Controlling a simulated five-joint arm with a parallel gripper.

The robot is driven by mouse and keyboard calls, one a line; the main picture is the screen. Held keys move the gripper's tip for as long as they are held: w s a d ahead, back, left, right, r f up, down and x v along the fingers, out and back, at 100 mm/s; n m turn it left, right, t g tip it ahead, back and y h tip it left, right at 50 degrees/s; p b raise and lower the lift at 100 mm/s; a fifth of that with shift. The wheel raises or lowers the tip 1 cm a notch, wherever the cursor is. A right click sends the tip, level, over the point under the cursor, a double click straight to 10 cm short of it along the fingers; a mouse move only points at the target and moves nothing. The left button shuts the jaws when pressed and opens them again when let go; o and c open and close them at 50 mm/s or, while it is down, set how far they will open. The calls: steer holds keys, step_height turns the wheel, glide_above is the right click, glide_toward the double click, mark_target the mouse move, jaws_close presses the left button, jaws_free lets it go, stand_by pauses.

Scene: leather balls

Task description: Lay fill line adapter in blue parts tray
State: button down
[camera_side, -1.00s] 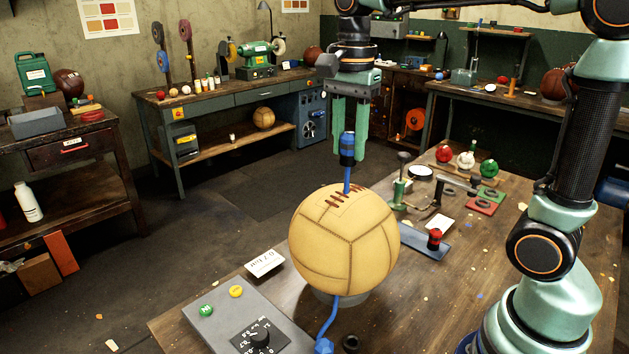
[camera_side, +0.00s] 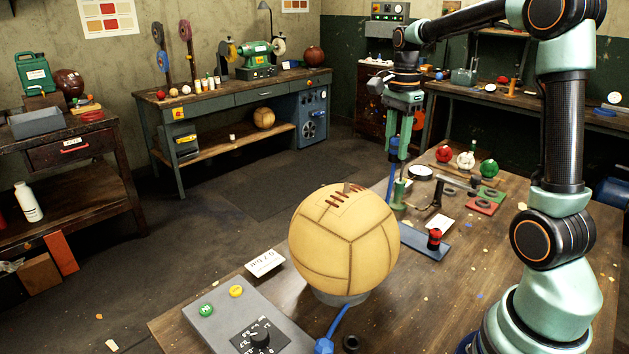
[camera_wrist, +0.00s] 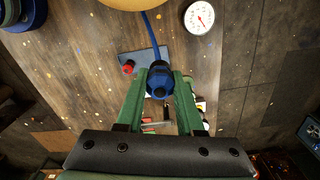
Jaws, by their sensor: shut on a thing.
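The fill line adapter (camera_side: 393,150) is a blue and black fitting on a blue hose. My gripper (camera_side: 400,156) is shut on it and holds it upright above the far part of the bench, behind the ball. In the wrist view the adapter (camera_wrist: 159,82) sits between the two green fingers. The blue parts tray (camera_side: 416,240) lies flat on the bench, right of the ball and nearer the side camera than my gripper. A red and black part (camera_side: 434,239) stands on it. In the wrist view the tray (camera_wrist: 140,57) shows beyond the adapter, which hides part of it.
The tan laced ball (camera_side: 344,240) sits on a ring stand left of the tray. A green clamp-like tool (camera_side: 399,192) stands close below my gripper. Red, white and green small balls (camera_side: 466,160) stand behind. A control box (camera_side: 245,320) is at the front left.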

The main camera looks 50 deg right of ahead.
steer(key=m, duration=0.1)
glide_above(402, 232)
step_height(402, 232, down, 3)
step_height(402, 232, down, 14)
steer(key=shift+f, duration=2.6)
steer(key=c, duration=0.5)
jaws_free()
steer(key=shift+f, duration=0.15)
steer(key=shift+c, duration=0.2)
